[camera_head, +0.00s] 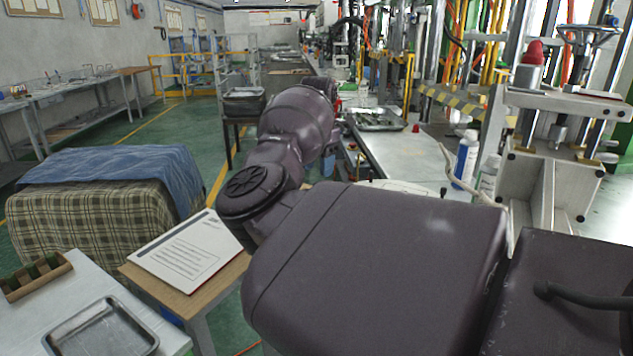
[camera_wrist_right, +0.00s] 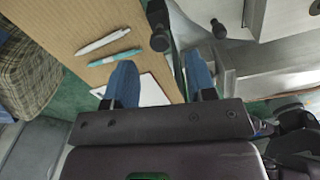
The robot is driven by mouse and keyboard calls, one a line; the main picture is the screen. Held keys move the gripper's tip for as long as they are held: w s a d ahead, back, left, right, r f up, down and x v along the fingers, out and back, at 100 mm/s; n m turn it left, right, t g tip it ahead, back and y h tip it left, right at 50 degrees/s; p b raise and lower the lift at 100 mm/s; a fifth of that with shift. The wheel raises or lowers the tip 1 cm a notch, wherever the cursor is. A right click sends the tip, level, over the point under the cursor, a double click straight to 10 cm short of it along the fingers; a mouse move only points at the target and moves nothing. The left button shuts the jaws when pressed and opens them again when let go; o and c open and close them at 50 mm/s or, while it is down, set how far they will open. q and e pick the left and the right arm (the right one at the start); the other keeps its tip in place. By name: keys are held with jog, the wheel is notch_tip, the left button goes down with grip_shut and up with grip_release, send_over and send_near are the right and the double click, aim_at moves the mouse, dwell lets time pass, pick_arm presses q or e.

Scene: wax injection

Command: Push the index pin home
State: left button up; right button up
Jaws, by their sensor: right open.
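In the right wrist view, my right gripper (camera_wrist_right: 160,75) has its two blue fingers spread apart with nothing held between them. A dark round knob on a rod (camera_wrist_right: 159,36) is just beyond the gap between the fingers, in front of a wooden board. A second, smaller dark knob (camera_wrist_right: 218,28) sticks out beside a pale metal block (camera_wrist_right: 275,18) on the right. I cannot tell which of these is the index pin, or how far in it sits. In the head view, my own arm hides the right gripper's fingers. My left gripper is not seen.
A wood-topped table (camera_head: 247,262) with a printed sheet (camera_head: 187,250) stands left of my arm. A metal tray (camera_head: 100,330) lies on a pale table. A metal press frame (camera_head: 552,180), with bottles (camera_head: 466,158) beside it, stands at right. Two pens (camera_wrist_right: 110,48) lie on the wooden board.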

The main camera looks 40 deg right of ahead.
jog(key=shift+f, duration=2.15)
